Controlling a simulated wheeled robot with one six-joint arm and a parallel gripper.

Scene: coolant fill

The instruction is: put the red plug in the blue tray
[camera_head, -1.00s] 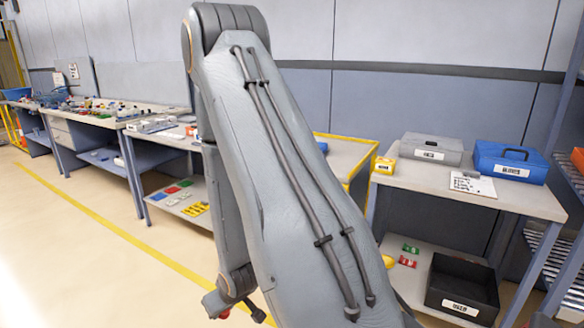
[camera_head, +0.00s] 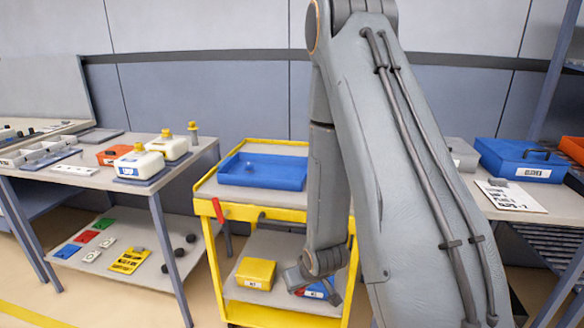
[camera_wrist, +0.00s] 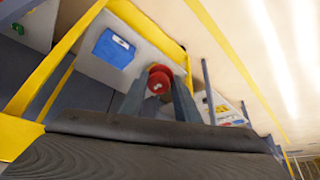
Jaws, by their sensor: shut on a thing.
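The red plug (camera_wrist: 159,79) is round and held between the two fingers of my gripper (camera_wrist: 158,90) in the wrist view. In the head view my gripper (camera_head: 316,282) hangs low in front of the yellow cart's lower shelf, with a small bit of red at its tip. The blue tray (camera_head: 240,181) lies on the top of the yellow cart (camera_head: 209,209), left of my arm. It looks empty. My gripper is below and to the right of the tray.
A yellow box (camera_head: 256,273) sits on the cart's lower shelf. A blue box shows in the wrist view (camera_wrist: 113,47). White jugs (camera_head: 139,165) stand on the left bench. A blue toolbox (camera_head: 520,160) sits on the right bench. A red handle (camera_head: 218,211) hangs at the cart's corner.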

